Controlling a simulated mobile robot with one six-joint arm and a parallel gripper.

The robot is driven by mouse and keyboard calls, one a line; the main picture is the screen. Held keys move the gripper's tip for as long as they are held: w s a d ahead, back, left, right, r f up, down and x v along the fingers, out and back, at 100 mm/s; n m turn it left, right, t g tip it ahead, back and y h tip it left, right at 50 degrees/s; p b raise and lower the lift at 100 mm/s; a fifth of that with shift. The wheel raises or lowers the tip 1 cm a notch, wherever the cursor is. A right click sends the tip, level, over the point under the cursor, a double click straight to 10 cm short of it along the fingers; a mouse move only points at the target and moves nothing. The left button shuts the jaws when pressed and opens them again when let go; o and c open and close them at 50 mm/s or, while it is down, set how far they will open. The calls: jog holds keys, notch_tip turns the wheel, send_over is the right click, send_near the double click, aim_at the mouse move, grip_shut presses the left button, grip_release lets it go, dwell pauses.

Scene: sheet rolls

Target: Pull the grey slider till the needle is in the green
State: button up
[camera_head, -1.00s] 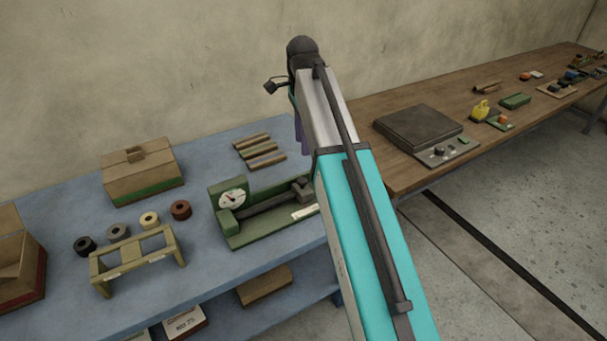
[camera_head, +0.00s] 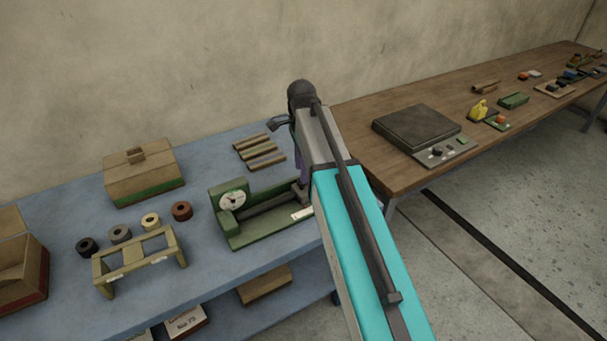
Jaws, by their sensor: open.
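The green pull gauge (camera_head: 237,237) stands on the blue bench, with a round white dial (camera_head: 232,200) at its left end. The dial's needle is too small to read against any green zone. A dark rod (camera_head: 265,205) runs right from the dial side to the grey slider (camera_head: 298,193), which is partly hidden by my arm. My gripper (camera_head: 303,172) shows only as a purple strip beside my arm, pointing down just above the slider. It is open; its fingertips are mostly hidden, and I cannot tell if they touch the slider.
Left are a cardboard box (camera_head: 143,180), a wooden rack (camera_head: 138,262) and several small tape rolls (camera_head: 151,221). A wooden table (camera_head: 380,170) with a dark flat plate (camera_head: 416,127) stands at right.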

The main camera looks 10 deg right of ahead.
aim_at(302, 189)
jog(key=shift+f, duration=1.75)
grip_shut()
